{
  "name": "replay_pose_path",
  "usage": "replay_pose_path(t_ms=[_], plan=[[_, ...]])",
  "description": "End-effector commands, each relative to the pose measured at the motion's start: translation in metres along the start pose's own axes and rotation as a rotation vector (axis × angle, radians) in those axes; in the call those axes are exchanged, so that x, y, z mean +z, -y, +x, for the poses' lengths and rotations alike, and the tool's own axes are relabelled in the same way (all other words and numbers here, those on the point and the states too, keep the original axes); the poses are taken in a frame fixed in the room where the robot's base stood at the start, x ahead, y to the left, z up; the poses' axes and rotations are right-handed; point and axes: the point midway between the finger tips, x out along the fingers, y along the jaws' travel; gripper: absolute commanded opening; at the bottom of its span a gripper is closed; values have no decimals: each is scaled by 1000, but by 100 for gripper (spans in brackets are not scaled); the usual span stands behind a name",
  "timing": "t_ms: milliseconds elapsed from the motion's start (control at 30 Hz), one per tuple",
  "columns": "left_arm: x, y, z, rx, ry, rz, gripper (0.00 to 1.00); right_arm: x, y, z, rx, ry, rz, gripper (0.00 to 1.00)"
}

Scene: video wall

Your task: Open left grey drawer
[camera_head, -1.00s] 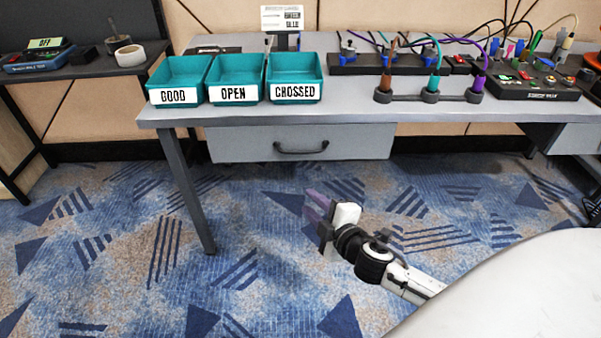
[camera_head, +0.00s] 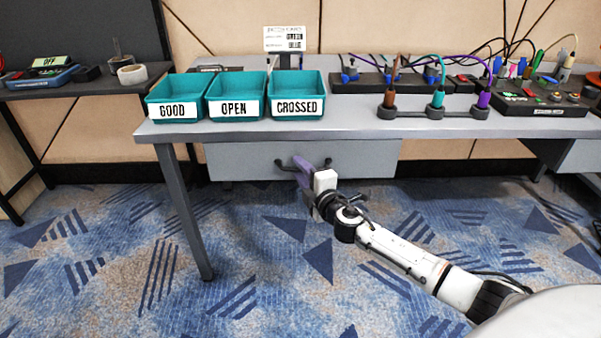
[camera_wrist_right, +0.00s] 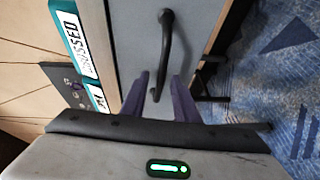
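The left grey drawer (camera_head: 237,160) hangs under the front of the table and looks shut. Its dark bar handle (camera_head: 284,161) is partly hidden behind my right gripper (camera_head: 301,166). The purple fingers are at the handle's middle in the head view. In the right wrist view the drawer front (camera_wrist_right: 193,35) and the handle (camera_wrist_right: 165,40) show clearly. There the right gripper (camera_wrist_right: 161,77) has its fingers apart, with the handle's lower end between them in the picture. I cannot tell whether they touch it. My left gripper is out of view.
Teal bins marked GOOD (camera_head: 175,97), OPEN (camera_head: 235,95) and CROSSED (camera_head: 297,93) stand on the table (camera_head: 350,130) above the drawer. A cable holder (camera_head: 410,113) is to their right. A table leg (camera_head: 187,215) stands left of the drawer. The floor in front is clear.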

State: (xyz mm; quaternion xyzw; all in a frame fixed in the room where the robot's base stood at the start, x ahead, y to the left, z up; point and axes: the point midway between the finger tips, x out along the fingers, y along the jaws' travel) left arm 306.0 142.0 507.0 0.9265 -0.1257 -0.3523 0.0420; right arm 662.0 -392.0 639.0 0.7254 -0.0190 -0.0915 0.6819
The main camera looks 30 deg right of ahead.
Motion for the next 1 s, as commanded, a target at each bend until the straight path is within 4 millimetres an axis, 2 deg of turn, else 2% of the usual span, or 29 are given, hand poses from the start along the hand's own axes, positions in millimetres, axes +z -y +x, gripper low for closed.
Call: replay_pose_path(t_ms=[333, 500, 1000], plan=[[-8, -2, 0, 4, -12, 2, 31, 0, 0, 4, 0, 0, 1, 28], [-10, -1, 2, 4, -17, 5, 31, 0, 0, 4, 0, 0, 1, 0], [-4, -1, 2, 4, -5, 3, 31, 0, 0, 4, 0, 0, 1, 0]])
